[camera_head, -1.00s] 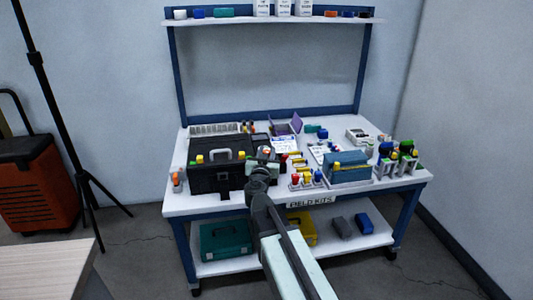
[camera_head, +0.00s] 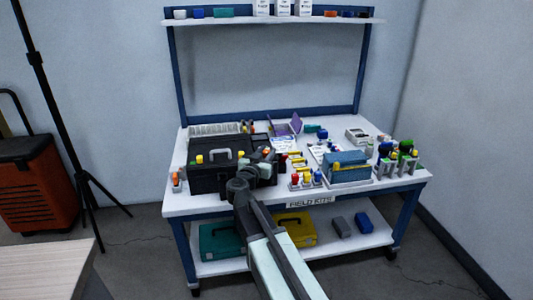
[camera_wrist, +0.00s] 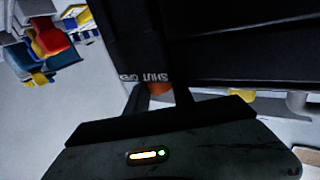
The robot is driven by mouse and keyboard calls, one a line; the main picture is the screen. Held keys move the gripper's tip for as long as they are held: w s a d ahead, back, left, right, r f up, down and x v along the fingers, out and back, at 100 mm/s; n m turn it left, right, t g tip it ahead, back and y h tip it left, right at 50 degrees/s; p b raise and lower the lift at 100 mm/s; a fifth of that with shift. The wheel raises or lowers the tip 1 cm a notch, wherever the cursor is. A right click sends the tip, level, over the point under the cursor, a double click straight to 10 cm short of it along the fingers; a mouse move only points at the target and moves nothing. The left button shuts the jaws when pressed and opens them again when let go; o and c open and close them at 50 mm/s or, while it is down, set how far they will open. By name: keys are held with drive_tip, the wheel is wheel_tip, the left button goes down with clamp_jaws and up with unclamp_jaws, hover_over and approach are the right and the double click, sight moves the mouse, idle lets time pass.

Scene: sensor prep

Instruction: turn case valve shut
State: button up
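The black case (camera_head: 207,172) sits closed on the left of the workbench, with a grey handle and yellow latches. In the wrist view its dark side (camera_wrist: 240,45) fills the upper right, with a white SHUT / OPEN label on its edge. An orange knob (camera_wrist: 160,88), apparently the case valve, shows just below the label, partly hidden. My gripper (camera_head: 266,157) is at the case's right front end. In the wrist view its dark fingers (camera_wrist: 163,98) stand apart on either side of the knob; I cannot see them pressing on it.
Right of the case stand red, yellow and blue capped bottles (camera_head: 307,179), a blue box (camera_head: 347,168) and green-topped items (camera_head: 405,155). The lower shelf (camera_head: 260,263) holds several small cases. A tripod (camera_head: 82,175) stands left of the bench.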

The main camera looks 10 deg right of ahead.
drive_tip(key=o, duration=0.4)
drive_tip(key=v, duration=0.7)
drive_tip(key=shift+s+a, duration=0.2)
drive_tip(key=shift+s, duration=0.15)
